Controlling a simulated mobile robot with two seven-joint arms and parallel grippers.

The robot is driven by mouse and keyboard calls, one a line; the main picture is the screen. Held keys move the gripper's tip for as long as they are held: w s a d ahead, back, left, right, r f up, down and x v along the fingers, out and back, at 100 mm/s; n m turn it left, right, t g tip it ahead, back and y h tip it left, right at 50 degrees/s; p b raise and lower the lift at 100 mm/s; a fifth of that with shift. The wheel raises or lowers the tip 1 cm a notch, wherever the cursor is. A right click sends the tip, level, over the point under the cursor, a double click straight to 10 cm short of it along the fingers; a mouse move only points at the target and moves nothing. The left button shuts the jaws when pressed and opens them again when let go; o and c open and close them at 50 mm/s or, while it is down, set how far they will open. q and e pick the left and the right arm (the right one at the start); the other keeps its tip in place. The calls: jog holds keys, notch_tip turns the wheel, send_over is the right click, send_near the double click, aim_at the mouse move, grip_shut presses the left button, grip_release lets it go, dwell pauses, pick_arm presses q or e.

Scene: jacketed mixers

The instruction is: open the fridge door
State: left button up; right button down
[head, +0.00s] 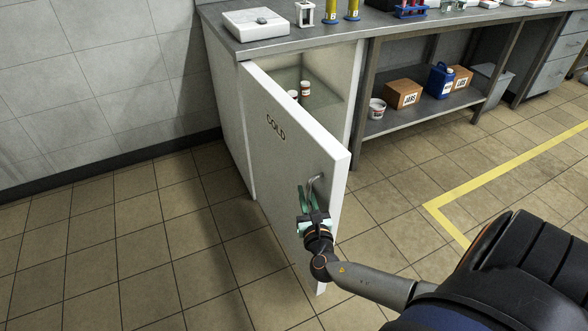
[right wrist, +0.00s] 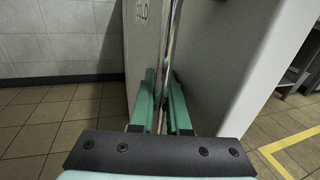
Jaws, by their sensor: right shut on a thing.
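The fridge door (head: 290,165) is white, marked COLD, and stands swung well open from the cabinet under the bench. A metal bar handle (head: 313,182) is on its outer face near the free edge. My right gripper (head: 309,201) is at this handle. In the right wrist view its green fingers (right wrist: 163,105) are shut around the upright handle (right wrist: 170,50), close to the door face. Inside the fridge, small jars with dark caps (head: 305,89) stand on a shelf. The lower part of the interior is hidden by the door. My left gripper is not in view.
The bench (head: 345,24) carries a white scale (head: 256,23), tube racks and yellow cylinders. A lower shelf to the right holds cardboard boxes (head: 403,94), a blue jug (head: 440,80) and a white tub. The tiled floor (head: 140,240) left of the door is clear.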

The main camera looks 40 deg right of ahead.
jog(key=shift+s+d+m+h, duration=0.15)
jog(key=shift+d+m+h, duration=0.15)
jog(key=shift+d, duration=0.4)
jog(key=c, duration=1.2)
grip_release()
jog(key=shift+o, duration=0.2)
jog(key=p+v, duration=0.1)
jog(key=v, duration=1.2)
jog(key=shift+w+a+r, duration=0.2)
jog(key=shift+w+a, duration=0.05)
jog(key=shift+a, duration=0.1)
